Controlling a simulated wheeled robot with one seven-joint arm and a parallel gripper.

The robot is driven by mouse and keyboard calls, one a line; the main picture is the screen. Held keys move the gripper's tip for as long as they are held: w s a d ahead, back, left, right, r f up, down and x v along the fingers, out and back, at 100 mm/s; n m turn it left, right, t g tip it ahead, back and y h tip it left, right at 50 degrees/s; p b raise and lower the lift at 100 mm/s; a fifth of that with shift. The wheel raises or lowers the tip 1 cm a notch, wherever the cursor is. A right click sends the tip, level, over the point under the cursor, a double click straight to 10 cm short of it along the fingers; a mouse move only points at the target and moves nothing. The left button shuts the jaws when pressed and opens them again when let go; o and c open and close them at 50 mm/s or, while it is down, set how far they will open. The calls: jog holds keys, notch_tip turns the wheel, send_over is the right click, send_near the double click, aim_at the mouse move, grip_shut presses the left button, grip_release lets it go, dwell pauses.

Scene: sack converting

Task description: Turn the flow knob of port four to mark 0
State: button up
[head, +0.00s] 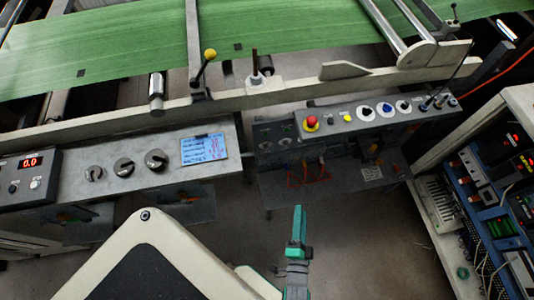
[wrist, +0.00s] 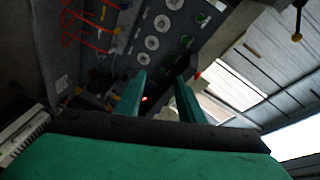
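My gripper (head: 299,232) is in the lower middle of the head view, in front of the machine and apart from its panels. In the wrist view its two green fingers (wrist: 161,88) stand apart with nothing between them. No port number is legible, so I cannot tell which knob is port four's. Several round white-faced dials (head: 385,109) are on the right panel. The wrist view shows a row of white round dials (wrist: 152,42) and green-ringed knobs (wrist: 202,19) beyond the fingers.
A red mushroom button (head: 311,123) stands on the right panel's left end. An open electrical cabinet (head: 480,185) stands at right. Floor between is clear.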

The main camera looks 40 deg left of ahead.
jog(key=w+a+f+m+g+y, duration=0.1)
jog(key=w+a+f+m+y, duration=0.25)
jog(key=w+a, duration=0.35)
jog(key=m, duration=0.5)
send_near(266, 148)
jog(key=x, duration=0.7)
jog(key=shift+w+a+f+g+y, duration=0.15)
jog(key=shift+w+f+g+y, duration=0.25)
jog(key=shift+f+y, duration=0.1)
grip_shut()
